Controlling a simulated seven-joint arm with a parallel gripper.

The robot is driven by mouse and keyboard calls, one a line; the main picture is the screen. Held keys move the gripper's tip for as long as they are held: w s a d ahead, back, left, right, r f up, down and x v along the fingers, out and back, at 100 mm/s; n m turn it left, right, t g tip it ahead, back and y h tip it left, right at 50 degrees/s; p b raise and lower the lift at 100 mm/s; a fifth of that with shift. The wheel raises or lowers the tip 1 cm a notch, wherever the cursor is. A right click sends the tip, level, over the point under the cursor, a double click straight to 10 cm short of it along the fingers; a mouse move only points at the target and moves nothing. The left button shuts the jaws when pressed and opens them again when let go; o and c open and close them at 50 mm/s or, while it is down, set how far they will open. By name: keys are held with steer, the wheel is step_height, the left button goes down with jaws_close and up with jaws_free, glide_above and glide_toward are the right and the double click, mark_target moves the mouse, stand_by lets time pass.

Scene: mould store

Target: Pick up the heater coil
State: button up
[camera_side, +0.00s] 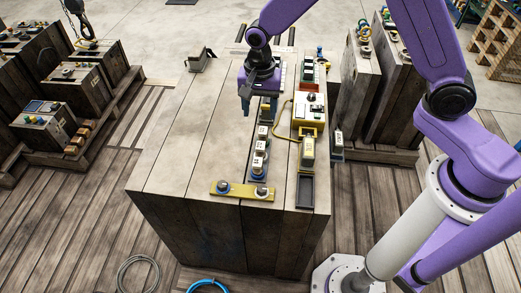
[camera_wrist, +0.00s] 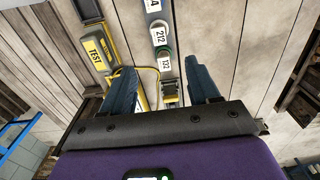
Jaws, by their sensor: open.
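My gripper (camera_side: 259,103) hangs over the block top, fingers pointing down, just behind a row of pale labelled pieces. The wrist view shows its two dark blue fingers (camera_wrist: 160,88) spread apart and empty. The row includes a piece marked 212 (camera_wrist: 160,37) and a piece marked 722 (camera_wrist: 165,64), which is the nearer to the fingers. The row also shows in the side view (camera_side: 260,146), on a dark strip. I cannot tell which piece is the heater coil. Part of the space below the gripper is hidden by the fingers.
A yellow box (camera_side: 309,111) with a yellow cable stands right of the row. A yellow piece marked TEST (camera_wrist: 95,52) lies beside the row. A yellow bar (camera_side: 238,190) with two round parts is at the front, near an empty dark tray (camera_side: 305,192).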

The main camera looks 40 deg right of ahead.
mark_target(261, 145)
step_height(261, 145, down, 15)
steer(key=shift+s+f, duration=0.1)
steer(key=shift+f, duration=0.05)
stand_by(0.6)
jaws_close()
